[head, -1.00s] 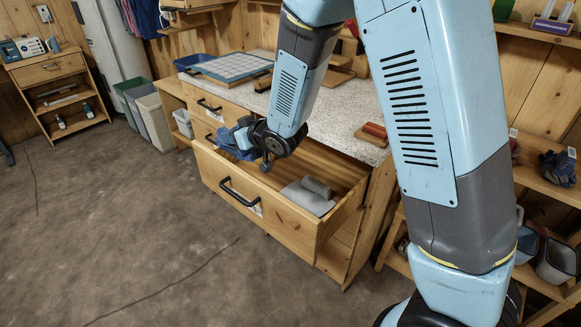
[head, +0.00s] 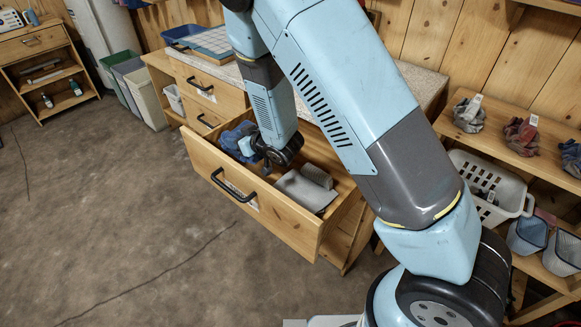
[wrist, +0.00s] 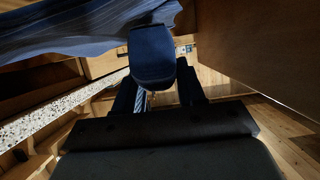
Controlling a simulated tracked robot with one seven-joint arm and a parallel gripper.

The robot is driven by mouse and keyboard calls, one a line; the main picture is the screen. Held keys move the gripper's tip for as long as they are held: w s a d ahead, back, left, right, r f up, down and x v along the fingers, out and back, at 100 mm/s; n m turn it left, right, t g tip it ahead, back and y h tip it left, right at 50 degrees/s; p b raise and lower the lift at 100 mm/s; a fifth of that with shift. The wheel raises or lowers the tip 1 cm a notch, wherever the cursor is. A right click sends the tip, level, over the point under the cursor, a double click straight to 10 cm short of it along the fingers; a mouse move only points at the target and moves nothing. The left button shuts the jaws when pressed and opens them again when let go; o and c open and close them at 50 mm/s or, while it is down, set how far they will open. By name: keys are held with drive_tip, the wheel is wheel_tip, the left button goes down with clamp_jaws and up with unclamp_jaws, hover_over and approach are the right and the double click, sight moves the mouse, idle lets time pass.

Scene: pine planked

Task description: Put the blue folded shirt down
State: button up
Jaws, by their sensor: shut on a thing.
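The blue folded shirt (head: 234,136) is at the left end of the open drawer (head: 285,225) in the head view, low between the drawer walls. Whether it touches the drawer floor I cannot tell. My gripper (head: 246,147) is shut on the shirt, and my wrist partly hides the grip. In the wrist view, blue cloth (wrist: 85,32) spreads across the upper left beside a dark gripper finger (wrist: 152,58).
A grey folded cloth (head: 301,190) and a grey roll (head: 317,176) lie in the drawer's right part. The drawer's front has a black handle (head: 233,187). Shelves with cloth bundles (head: 522,132) and a white basket (head: 491,182) stand at right. The floor at left is clear.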

drive_tip(key=shift+f, duration=5.4)
clamp_jaws()
drive_tip(key=o, duration=1.2)
unclamp_jaws()
drive_tip(key=shift+d, duration=0.1)
